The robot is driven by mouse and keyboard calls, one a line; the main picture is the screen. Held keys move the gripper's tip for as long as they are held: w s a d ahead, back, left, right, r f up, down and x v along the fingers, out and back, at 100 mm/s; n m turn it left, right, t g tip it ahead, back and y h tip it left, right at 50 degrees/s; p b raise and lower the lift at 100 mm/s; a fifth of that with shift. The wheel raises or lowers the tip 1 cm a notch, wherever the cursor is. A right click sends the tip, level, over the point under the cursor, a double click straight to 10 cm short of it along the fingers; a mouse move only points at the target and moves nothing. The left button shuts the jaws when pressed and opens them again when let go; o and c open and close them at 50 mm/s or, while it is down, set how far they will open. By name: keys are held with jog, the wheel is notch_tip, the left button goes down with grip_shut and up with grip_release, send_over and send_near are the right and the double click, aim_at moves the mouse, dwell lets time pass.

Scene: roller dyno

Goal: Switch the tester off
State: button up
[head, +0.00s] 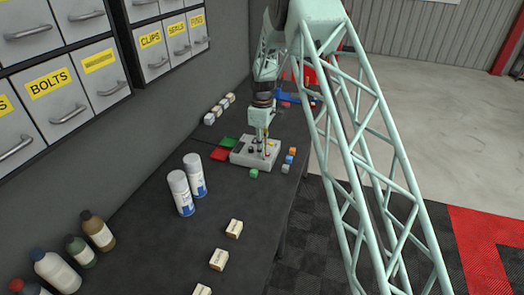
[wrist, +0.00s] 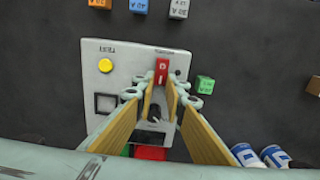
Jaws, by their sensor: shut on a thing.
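The tester is a light grey box (head: 242,158) on the dark bench in the head view. The fingertips hide that end, and the switch's exact position cannot be told. In the head view my gripper (head: 263,138) points down onto the tester.
Small labelled blocks, orange (wrist: 179,8), blue (wrist: 138,6) and green (wrist: 204,84), lie around the tester. Two white spray cans (head: 180,193) stand nearby in the head view. Red (head: 220,155) and green pieces lie at the tester's left. Bottles (head: 97,231) stand near the wall.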

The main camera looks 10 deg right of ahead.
jog(key=shift+s+d+t+y+b, duration=0.2)
jog(key=shift+t+y+b, duration=0.5)
jog(key=shift+b, duration=1.35)
jog(key=shift+s+d+t+y+b, duration=0.2)
jog(key=shift+y+b, duration=0.4)
jog(key=shift+b, duration=1.45)
jog(key=shift+s+d+t+y+b, duration=0.15)
jog(key=shift+y+b, duration=0.45)
jog(key=shift+b, duration=1.4)
jog(key=shift+w+r, duration=0.1)
jog(key=shift+w, duration=0.05)
jog(key=o, duration=0.8)
jog(key=shift+o, duration=0.2)
jog(key=shift+r, duration=0.1)
jog(key=shift+w, duration=0.1)
jog(key=shift+d+r, duration=0.2)
jog(key=shift+r, duration=0.5)
jog(key=v, duration=1)
jog(key=shift+s+d+r, duration=0.2)
jog(key=shift+s, duration=0.15)
